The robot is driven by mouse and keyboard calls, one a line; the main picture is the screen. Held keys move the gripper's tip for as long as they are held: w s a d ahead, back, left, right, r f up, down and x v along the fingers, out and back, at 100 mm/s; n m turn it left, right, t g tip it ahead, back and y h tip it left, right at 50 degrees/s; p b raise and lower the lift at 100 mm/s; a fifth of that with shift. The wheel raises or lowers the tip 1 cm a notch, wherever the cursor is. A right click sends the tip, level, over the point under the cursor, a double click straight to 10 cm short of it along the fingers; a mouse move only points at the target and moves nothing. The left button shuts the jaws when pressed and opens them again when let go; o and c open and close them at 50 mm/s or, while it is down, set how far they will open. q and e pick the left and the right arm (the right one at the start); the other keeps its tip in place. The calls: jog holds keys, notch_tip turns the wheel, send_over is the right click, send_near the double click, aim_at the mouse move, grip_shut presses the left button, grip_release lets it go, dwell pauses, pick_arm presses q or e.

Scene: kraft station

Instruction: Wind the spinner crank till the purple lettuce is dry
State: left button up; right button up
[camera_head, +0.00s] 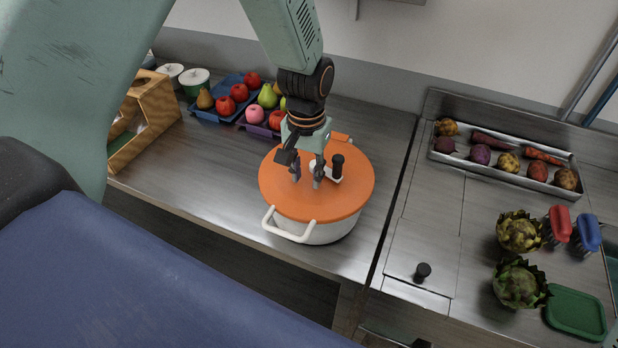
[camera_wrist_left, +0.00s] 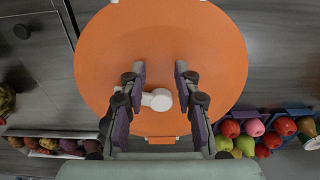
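The salad spinner has a round orange lid (camera_head: 285,195) on a white bowl (camera_head: 335,232) with a white side handle. My left gripper (camera_head: 307,177) points down over the lid, left of the knob, fingers apart with nothing between the tips. In the left wrist view, the gripper (camera_wrist_left: 160,70) is open above the orange lid (camera_wrist_left: 215,60); the crank's white round end (camera_wrist_left: 158,100) shows between the fingers. The knob is not clearly distinguishable there. The purple lettuce is not visible. My right gripper is out of view.
Blue and purple trays of fruit (camera_head: 222,118) stand behind left, near a wooden box (camera_head: 150,115). A metal tray of root vegetables (camera_head: 510,178) lies at the back right. Artichokes (camera_head: 520,285) and a green board (camera_head: 576,314) lie at right. The counter left of the spinner is clear.

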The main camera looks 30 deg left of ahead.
pick_arm(q)
jog(key=o, duration=0.4)
jog(key=shift+w, duration=0.2)
jog(key=shift+o, duration=0.2)
jog(key=shift+s, duration=0.1)
jog(key=shift+r, duration=1.5)
notch_tip(320, 180, up, 4)
jog(key=shift+s, duration=0.1)
